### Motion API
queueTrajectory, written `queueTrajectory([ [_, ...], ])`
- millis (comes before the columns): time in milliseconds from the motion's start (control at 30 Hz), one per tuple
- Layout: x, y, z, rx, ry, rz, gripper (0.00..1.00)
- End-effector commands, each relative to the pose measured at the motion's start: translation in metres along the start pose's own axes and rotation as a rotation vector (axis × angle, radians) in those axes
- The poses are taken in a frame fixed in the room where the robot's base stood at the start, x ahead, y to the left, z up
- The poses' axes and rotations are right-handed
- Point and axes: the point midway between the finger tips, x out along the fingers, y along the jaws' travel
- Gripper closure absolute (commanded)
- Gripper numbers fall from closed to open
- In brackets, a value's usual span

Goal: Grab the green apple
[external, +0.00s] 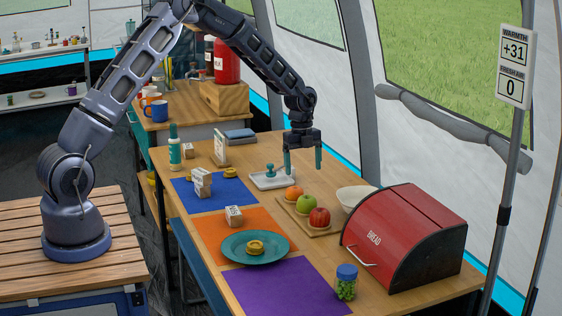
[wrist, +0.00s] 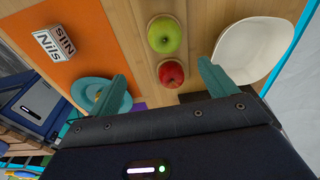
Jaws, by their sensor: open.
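The green apple (external: 306,204) sits on a small wooden board (external: 287,208), between an orange (external: 294,193) and a red apple (external: 320,217). In the wrist view the green apple (wrist: 164,34) lies above the red apple (wrist: 171,73), beyond the fingertips. My gripper (external: 303,165) points down above the table, over the back of the board area, with its fingers apart and nothing between them. In the wrist view its two teal fingers (wrist: 160,78) are spread wide. The orange is not in the wrist view.
A white bowl (external: 354,196) and a red bread box (external: 405,238) stand right of the board. A white tray with a teal-handled item (external: 270,172) is left of it.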

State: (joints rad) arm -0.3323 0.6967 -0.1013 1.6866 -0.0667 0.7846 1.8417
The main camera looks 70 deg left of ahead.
Motion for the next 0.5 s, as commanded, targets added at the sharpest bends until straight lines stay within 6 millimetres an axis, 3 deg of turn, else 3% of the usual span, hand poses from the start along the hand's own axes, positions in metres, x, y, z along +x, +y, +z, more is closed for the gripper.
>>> queueTrajectory([
  [333,0.03,-0.005,0.006,0.032,0.007,0.008,0.16],
  [500,0.054,-0.005,0.006,0.031,0.008,0.009,0.16],
])
